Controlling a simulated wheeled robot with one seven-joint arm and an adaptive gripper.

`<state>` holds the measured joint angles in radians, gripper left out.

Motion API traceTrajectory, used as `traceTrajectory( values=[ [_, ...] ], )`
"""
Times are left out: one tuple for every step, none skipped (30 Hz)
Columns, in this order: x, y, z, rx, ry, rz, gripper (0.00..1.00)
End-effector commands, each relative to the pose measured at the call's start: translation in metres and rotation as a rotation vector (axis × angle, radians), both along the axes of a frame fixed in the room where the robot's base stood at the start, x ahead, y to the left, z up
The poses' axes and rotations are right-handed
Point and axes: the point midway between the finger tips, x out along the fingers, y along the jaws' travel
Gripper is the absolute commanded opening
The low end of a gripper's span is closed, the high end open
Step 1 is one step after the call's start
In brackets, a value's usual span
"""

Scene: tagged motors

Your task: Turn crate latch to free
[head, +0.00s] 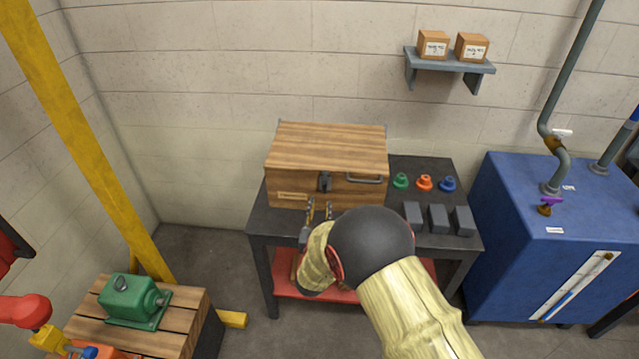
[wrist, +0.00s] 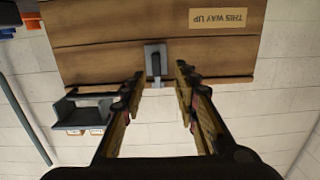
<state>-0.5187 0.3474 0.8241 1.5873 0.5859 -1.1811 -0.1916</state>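A wooden crate (head: 325,150) with its lid down stands on the left of a dark table. Its latch (head: 325,182) is a dark piece at the middle of the front face, left of a metal handle (head: 364,179). In the wrist view, the latch (wrist: 155,62) is a dark bar on a grey plate, lined up with the crate's height. My gripper (head: 320,205) is in front of the crate, just below the latch in the head view. In the wrist view, my gripper (wrist: 157,80) is open, with the latch showing between its fingertips. I cannot tell whether they touch it.
The dark table (head: 410,170) also holds green, orange and blue knobs (head: 424,183) and several grey blocks (head: 438,218) to the right. A blue cabinet (head: 520,250) with pipes stands at the right. A green motor (head: 133,300) sits on a wooden pallet at lower left.

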Motion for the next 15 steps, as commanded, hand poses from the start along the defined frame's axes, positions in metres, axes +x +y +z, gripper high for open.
traceTrajectory(
  values=[
    [0.0, -0.003, 0.007, -0.006, -0.028, -0.008, 0.3],
    [0.0, -0.004, 0.011, -0.009, -0.042, -0.011, 0.3],
    [0.001, -0.004, 0.015, -0.012, -0.057, -0.014, 0.3],
    [0.002, -0.005, 0.016, -0.014, -0.062, -0.015, 0.3],
    [0.003, -0.005, 0.017, -0.015, -0.066, -0.016, 0.3],
    [0.006, -0.005, 0.017, -0.017, -0.068, -0.017, 0.3],
    [0.009, -0.005, 0.017, -0.018, -0.067, -0.017, 0.3],
    [0.013, -0.006, 0.017, -0.017, -0.068, -0.017, 0.3],
    [0.018, -0.006, 0.017, -0.017, -0.068, -0.017, 0.3],
    [0.023, -0.006, 0.016, -0.017, -0.067, -0.017, 0.3],
    [0.028, -0.007, 0.016, -0.018, -0.067, -0.017, 0.3],
    [0.034, -0.006, 0.016, -0.018, -0.067, -0.016, 0.3],
    [0.039, -0.006, 0.015, -0.018, -0.066, -0.016, 0.3],
    [0.043, -0.007, 0.015, -0.018, -0.066, -0.016, 0.3],
    [0.05, -0.007, 0.016, -0.017, -0.067, -0.017, 0.3]
  ],
)
